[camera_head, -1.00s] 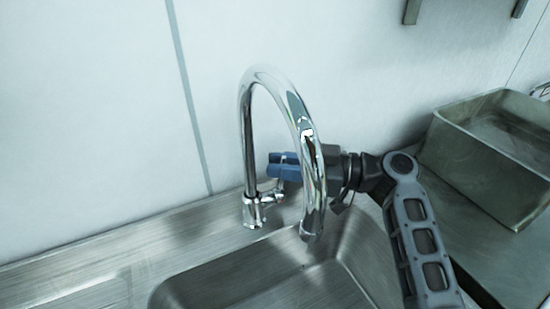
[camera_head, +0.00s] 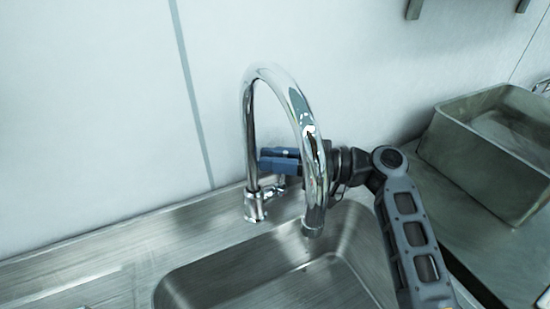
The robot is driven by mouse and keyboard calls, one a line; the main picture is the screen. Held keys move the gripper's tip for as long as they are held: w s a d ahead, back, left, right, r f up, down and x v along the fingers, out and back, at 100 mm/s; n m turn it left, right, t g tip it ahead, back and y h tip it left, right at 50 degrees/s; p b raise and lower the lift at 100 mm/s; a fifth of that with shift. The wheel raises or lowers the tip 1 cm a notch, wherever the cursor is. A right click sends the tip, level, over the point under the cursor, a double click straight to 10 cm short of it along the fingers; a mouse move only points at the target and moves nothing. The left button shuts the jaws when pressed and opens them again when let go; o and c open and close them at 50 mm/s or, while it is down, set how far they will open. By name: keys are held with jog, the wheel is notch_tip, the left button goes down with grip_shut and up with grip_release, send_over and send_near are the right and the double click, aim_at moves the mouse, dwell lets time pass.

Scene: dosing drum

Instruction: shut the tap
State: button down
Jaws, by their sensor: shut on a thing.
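A chrome tap (camera_head: 312,150) with a tall curved spout stands at the back rim of the steel sink. Its base (camera_head: 254,206) has a short handle (camera_head: 273,189) on the right side. My gripper (camera_head: 272,158) has blue fingers and reaches in from the right, behind the spout. Its fingers are at the upright pipe, just above the handle. The gripper is shut on the tap handle, as far as can be seen; the contact itself is partly hidden. No water shows below the spout's mouth.
The sink basin (camera_head: 265,275) lies below the spout and looks empty. A metal tray (camera_head: 490,150) stands on the counter at the right. A white wall rises close behind the tap. The steel drainboard (camera_head: 110,258) at the left is mostly clear.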

jog(key=shift+w+f+b, duration=0.15)
jog(key=shift+w+b, duration=0.05)
jog(key=shift+b, duration=0.4)
jog(key=shift+w+m, duration=0.1)
jog(key=shift+m, duration=0.3)
jog(key=c, duration=1.4)
grip_release()
jog(key=shift+c, duration=0.2)
jog(key=s+d+b, duration=0.1)
jog(key=d+b, duration=0.1)
jog(key=d, duration=0.5)
jog(key=shift+s+d+r, duration=0.25)
jog(key=shift+d+r, duration=0.05)
